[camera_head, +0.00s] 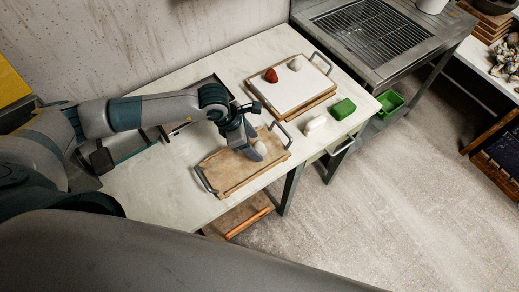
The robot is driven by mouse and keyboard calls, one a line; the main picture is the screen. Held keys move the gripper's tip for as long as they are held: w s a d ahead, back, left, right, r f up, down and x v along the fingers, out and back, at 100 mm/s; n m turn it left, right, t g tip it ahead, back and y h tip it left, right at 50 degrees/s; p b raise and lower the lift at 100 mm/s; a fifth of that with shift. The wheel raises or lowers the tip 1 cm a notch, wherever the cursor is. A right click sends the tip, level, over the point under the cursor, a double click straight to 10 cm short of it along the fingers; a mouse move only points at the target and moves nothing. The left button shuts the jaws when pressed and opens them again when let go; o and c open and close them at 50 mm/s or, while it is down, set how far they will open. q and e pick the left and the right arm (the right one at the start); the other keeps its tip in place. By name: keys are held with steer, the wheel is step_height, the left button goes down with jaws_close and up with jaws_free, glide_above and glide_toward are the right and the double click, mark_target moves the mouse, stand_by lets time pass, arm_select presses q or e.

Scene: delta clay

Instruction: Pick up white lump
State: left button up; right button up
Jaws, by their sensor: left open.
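My left gripper (257,151) reaches down over the wooden tray (221,178) near its right end, with its fingers pointing down. It is open. A pale whitish lump (261,148) shows right at its fingertips; whether they touch it cannot be told. Another whitish lump (295,64) sits on the white board at the back, beside a red lump (271,75). My right gripper is not in view.
The white board (297,90) lies in a second wooden tray with dark handles. The pale table (160,190) is bare at the front left. A metal grill counter (370,35) stands beyond the right end. A green bin (391,101) sits below it.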

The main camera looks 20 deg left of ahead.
arm_select(q)
steer(key=shift+b+x, duration=0.3)
steer(key=shift+x, duration=0.8)
steer(key=c, duration=1.2)
